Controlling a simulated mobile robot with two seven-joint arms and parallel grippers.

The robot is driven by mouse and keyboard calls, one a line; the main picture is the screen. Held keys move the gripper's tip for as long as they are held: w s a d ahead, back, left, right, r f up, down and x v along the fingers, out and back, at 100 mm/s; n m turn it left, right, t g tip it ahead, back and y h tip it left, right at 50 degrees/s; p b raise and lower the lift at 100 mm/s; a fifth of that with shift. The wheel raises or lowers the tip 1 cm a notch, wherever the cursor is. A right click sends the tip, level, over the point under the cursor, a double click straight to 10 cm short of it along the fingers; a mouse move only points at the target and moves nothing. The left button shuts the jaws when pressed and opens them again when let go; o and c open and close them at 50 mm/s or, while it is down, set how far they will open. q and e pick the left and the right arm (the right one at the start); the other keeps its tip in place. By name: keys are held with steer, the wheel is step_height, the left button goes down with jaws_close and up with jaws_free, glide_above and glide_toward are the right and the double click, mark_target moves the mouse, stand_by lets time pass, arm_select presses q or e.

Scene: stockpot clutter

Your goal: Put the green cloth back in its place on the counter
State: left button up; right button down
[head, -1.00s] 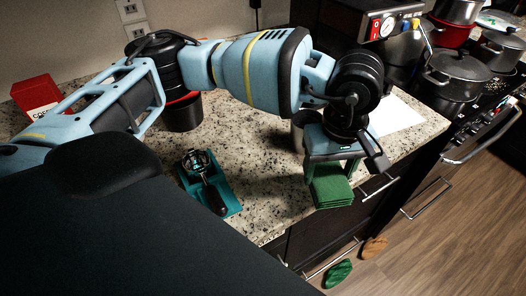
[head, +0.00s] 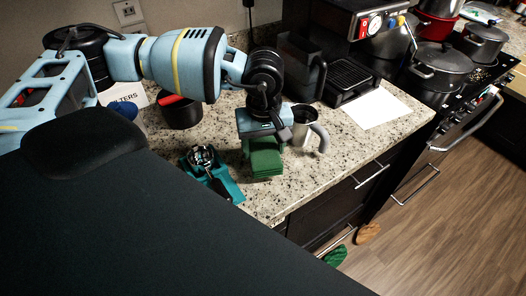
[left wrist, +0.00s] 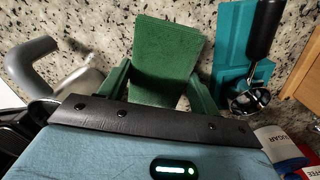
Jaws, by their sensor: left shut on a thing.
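The green cloth (head: 265,162) is a folded, layered square in the head view. It also fills the upper middle of the left wrist view (left wrist: 167,52). My left gripper (head: 262,146) is shut on it, with a green finger on each side of the cloth in the left wrist view (left wrist: 162,88). The cloth is over the granite counter (head: 310,178), between the teal stand and the steel pitcher. I cannot tell whether its underside touches the counter. My right gripper is not in view.
A teal stand (head: 232,188) with a portafilter (head: 205,160) is left of the cloth. A steel pitcher (head: 302,128) with a grey handle is close on its right. White paper (head: 375,108) lies farther right. The counter's front edge is near. Pots (head: 440,65) crowd the stove.

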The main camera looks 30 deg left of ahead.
mark_target(264, 150)
arm_select(q)
steer(key=shift+f, duration=1.2)
steer(key=shift+f, duration=0.15)
steer(key=o, duration=0.9)
step_height(264, 150, up, 12)
steer(key=shift+r, duration=0.2)
steer(key=shift+f, duration=0.1)
